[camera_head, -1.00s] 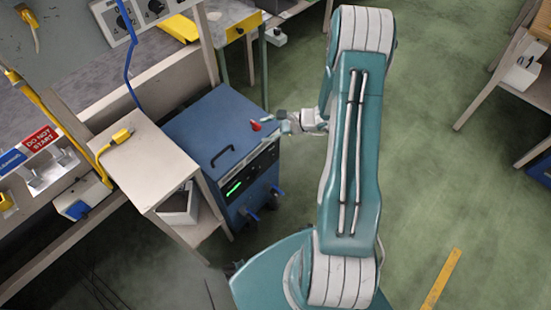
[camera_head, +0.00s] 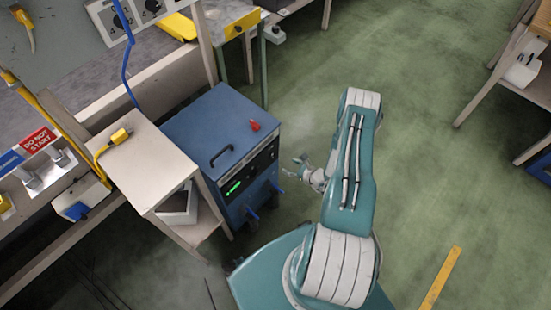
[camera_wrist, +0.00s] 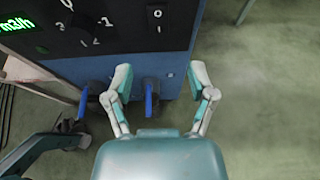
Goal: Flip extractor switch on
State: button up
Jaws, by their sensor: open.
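The blue extractor box (camera_head: 205,130) stands left of my arm, with a black handle and a small red part (camera_head: 254,125) on top. Its dark front panel has a lit green display (camera_head: 233,188).
A second blue handle (camera_wrist: 84,100) sits left of my gripper. A beige stand (camera_head: 130,165) with a yellow plug (camera_head: 121,135) is left of the box. A workbench (camera_head: 70,100) lies behind. Green floor is open to the right.

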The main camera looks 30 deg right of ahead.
aim_at(273, 157)
jog(key=x, duration=0.8)
jog(key=shift+w+a, duration=0.15)
jog(key=shift+w, duration=0.05)
